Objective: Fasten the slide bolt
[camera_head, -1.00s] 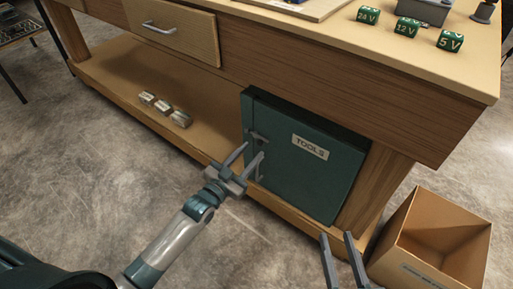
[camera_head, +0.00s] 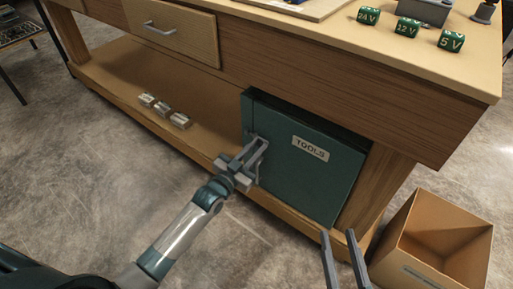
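The slide bolt is on the left edge of the green tool cabinet (camera_head: 310,185), which has a "TOOLS" label and stands under the bench. Its door looks closed against the frame. My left gripper (camera_head: 261,142) is at the bolt, with its fingertips over the cabinet's left edge. The fingers cover most of the bolt, so its position is hidden. A narrow gap shows between the fingers, but I cannot tell whether they hold the bolt's handle. My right gripper (camera_head: 338,234) is open and empty, low in front of the cabinet's right side.
A cardboard box (camera_head: 398,235) stands on the floor at the right. Several small metal blocks (camera_head: 163,109) lie on the lower shelf (camera_head: 110,80). Green voltage cubes (camera_head: 408,27) sit on the bench top. The floor left of the cabinet is clear.

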